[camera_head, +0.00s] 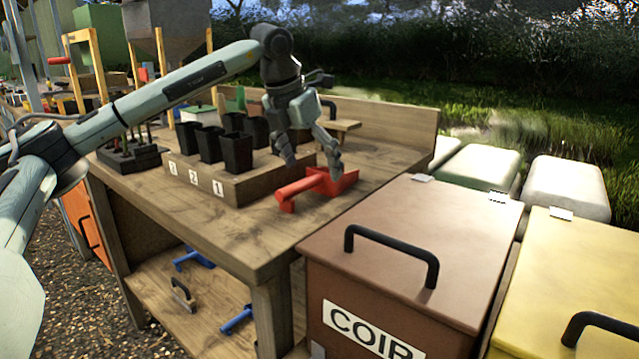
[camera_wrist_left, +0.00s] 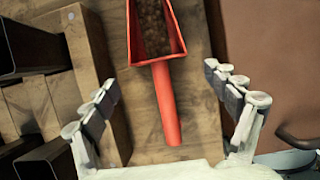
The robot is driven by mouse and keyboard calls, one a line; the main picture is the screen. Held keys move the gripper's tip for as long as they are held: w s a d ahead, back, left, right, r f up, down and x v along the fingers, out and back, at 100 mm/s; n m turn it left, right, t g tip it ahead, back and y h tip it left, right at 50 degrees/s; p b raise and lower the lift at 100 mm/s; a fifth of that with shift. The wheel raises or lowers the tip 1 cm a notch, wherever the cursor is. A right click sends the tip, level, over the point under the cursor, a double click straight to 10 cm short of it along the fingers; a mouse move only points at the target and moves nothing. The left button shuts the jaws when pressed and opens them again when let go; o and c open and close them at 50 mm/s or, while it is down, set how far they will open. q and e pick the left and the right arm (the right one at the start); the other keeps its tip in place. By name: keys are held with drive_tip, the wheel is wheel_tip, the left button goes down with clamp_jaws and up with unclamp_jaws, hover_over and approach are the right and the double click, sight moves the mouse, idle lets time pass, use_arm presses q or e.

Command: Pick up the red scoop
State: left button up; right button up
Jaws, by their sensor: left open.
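The red scoop (camera_head: 312,186) lies on the wooden bench top near its front right corner, its handle towards the front left. In the left wrist view the scoop's handle (camera_wrist_left: 165,105) runs between the two fingers, and its pan holds brown crumbly material. My left gripper (camera_head: 312,165) is over the scoop, pointing down, with its fingers apart on either side. It is open and empty in the left wrist view (camera_wrist_left: 165,110), with a gap on both sides of the handle. My right gripper is not in view.
A wooden block (camera_head: 238,186) with several black square pots stands just left of the scoop. A brown lidded bin (camera_head: 420,225) marked COIR with a black handle stands right of the bench, beside a yellow bin (camera_head: 570,270). Blue-handled tools (camera_head: 195,260) lie on the lower shelf.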

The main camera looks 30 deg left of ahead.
sight(316, 175)
use_arm(q)
drive_tip(key=shift+x, duration=2)
drive_tip(key=shift+r, duration=0.1)
drive_tip(key=c, duration=1.4)
